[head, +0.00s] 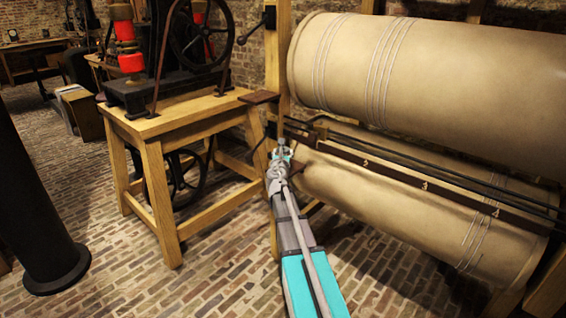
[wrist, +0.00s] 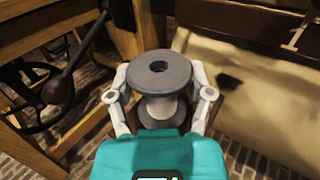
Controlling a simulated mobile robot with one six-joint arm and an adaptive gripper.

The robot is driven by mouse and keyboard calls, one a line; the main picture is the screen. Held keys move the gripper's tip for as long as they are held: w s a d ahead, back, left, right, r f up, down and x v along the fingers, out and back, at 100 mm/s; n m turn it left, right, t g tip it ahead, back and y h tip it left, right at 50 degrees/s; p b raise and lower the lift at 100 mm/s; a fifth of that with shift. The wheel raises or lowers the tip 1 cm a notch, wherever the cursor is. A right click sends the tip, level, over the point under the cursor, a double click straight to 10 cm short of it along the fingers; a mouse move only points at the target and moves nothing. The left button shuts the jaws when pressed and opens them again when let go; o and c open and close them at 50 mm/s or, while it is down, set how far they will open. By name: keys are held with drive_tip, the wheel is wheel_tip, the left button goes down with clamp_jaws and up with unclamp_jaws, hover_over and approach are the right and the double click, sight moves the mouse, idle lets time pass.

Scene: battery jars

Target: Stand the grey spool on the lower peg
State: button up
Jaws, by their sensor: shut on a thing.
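The grey spool (wrist: 160,75) stands about upright in the wrist view, with a round top flange, a dark centre hole and a narrower waist. My gripper (wrist: 162,105) is shut on it, with one finger on each side. In the head view my gripper (head: 282,150) is by the left end of the lower large roll, and the spool is too small there to make out clearly. A brown surface (wrist: 213,112) shows partly behind and below the spool. I cannot tell if the spool touches it. I cannot make out the lower peg in either view.
Two large cream rolls, upper (head: 430,75) and lower (head: 400,205), fill the right. A dark numbered rail (head: 390,167) runs between them. A wooden stand (head: 170,120) with a black wheeled machine (head: 195,45) is at left. A black column (head: 35,200) stands far left.

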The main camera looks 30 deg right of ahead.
drive_tip(key=shift+f+b, duration=0.8)
drive_tip(key=shift+f, duration=0.35)
drive_tip(key=shift+f, duration=0.15)
drive_tip(key=o, duration=1)
drive_tip(key=shift+c, duration=0.2)
drive_tip(key=shift+r, duration=0.2)
drive_tip(key=shift+s+a, duration=0.1)
drive_tip(key=shift+s, duration=0.1)
drive_tip(key=v, duration=1.1)
drive_tip(key=shift+s+a, duration=0.2)
drive_tip(key=shift+s, duration=0.1)
